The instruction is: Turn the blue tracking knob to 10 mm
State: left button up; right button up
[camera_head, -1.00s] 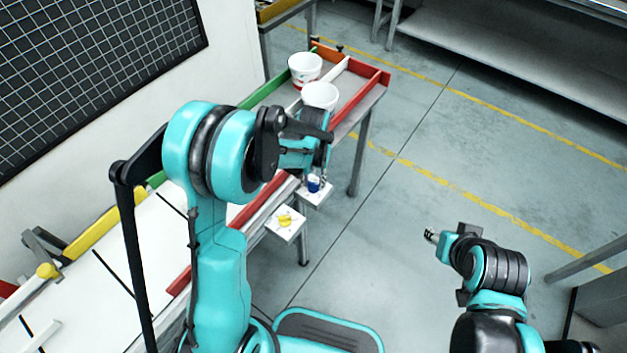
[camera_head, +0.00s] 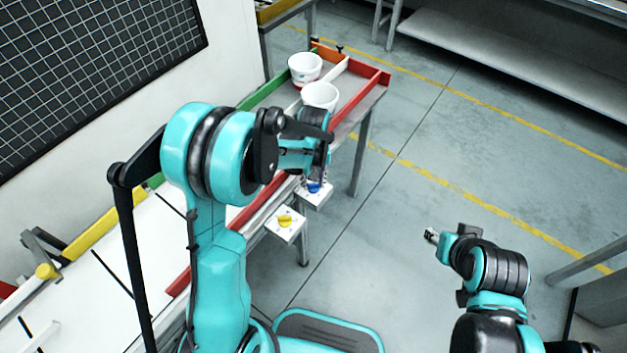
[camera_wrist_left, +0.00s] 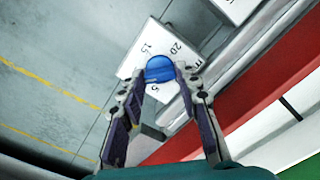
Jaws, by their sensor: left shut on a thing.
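The blue tracking knob (camera_head: 314,188) sits on a small white dial plate (camera_head: 318,198) at the red-edged side of the table. In the left wrist view the blue knob (camera_wrist_left: 159,68) is round, and its plate (camera_wrist_left: 139,57) shows the marks 15, 20 and 5. The 10 mark and the knob's pointer are not clear to see. My left gripper (camera_wrist_left: 161,76) is shut on the knob, one finger on either side of it. In the head view the left gripper (camera_head: 316,180) is above the plate, partly hidden by its wrist. My right gripper (camera_head: 431,236) is away from the table, over the floor.
A yellow knob (camera_head: 285,221) on a second white plate (camera_head: 279,233) is close beside the blue one. Two white cups (camera_head: 304,66) (camera_head: 320,95) stand on the table behind my left wrist. A red rail (camera_head: 257,201) runs along the table edge. The floor to the right is open.

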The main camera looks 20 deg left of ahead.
aim_at(313, 184)
pick_arm(q)
jog(key=o, duration=1.1)
jog(key=shift+r, duration=0.1)
notch_tip(313, 184, up, 12)
jog(key=shift+f, duration=0.1)
jog(key=shift+s, duration=0.1)
jog(key=s+r+m+t, duration=0.1)
jog(key=s+m+t, duration=0.1)
jog(key=s, duration=0.3)
jog(key=s+a+r+m+t, duration=0.1)
jog(key=s+t, duration=0.1)
jog(key=s, duration=0.4)
jog(key=s+a+r+m+t, duration=0.1)
jog(key=s+r+m+t, duration=0.1)
jog(key=s, duration=0.4)
jog(key=shift+m+t, duration=0.3)
jog(key=shift+t, duration=0.3)
